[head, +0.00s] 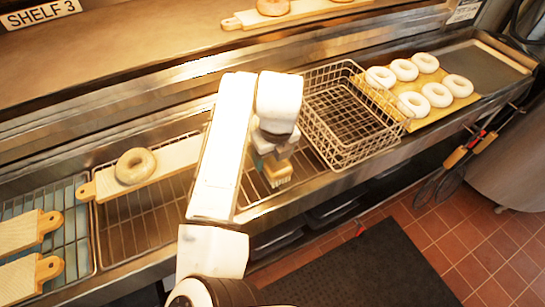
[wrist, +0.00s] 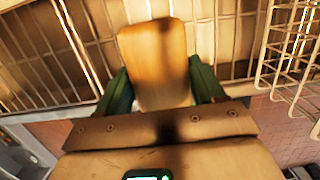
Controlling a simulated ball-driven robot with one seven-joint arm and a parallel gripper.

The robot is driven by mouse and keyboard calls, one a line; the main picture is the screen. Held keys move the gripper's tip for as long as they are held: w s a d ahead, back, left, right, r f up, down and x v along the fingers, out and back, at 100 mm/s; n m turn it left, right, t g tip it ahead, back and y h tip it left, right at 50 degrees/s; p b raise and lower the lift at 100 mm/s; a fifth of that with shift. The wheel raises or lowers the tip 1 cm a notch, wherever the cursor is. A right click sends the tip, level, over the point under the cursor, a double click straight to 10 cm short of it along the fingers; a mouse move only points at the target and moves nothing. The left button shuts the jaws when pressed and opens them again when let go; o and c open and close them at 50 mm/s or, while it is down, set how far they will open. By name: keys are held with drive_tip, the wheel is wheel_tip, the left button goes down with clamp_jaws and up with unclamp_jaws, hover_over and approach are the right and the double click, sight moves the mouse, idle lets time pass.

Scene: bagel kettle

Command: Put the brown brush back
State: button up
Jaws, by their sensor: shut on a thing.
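My gripper (head: 270,155) is shut on the brown brush (head: 278,173), whose pale lower part shows just below the jaws. In the wrist view the brush (wrist: 155,55) is a rounded tan-brown block between the two green fingers of my gripper (wrist: 161,85). It is over the wire rack (head: 255,188) near the front steel edge, left of the wire basket. I cannot tell whether the brush touches the rack. The fingers and arm hide part of it.
The empty wire basket (head: 345,118) stands close on the right. Beyond it, several pale bagels (head: 437,94) lie on a board. A bagel (head: 135,166) on a wooden paddle (head: 172,160) lies to the left. More paddles (head: 25,230) lie at far left. A black mat (head: 380,270) covers the floor.

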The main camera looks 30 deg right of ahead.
drive_tip(key=shift+f, duration=0.85)
drive_tip(key=shift+f, duration=0.2)
drive_tip(key=o, duration=1.2)
drive_tip(key=shift+r, duration=0.1)
drive_tip(key=r, duration=0.4)
drive_tip(key=s+r+b, duration=0.1)
drive_tip(key=r, duration=0.3)
drive_tip(key=r+b, duration=0.1)
drive_tip(key=r, duration=0.3)
drive_tip(key=shift+s+r, duration=0.1)
drive_tip(key=shift+s, duration=0.3)
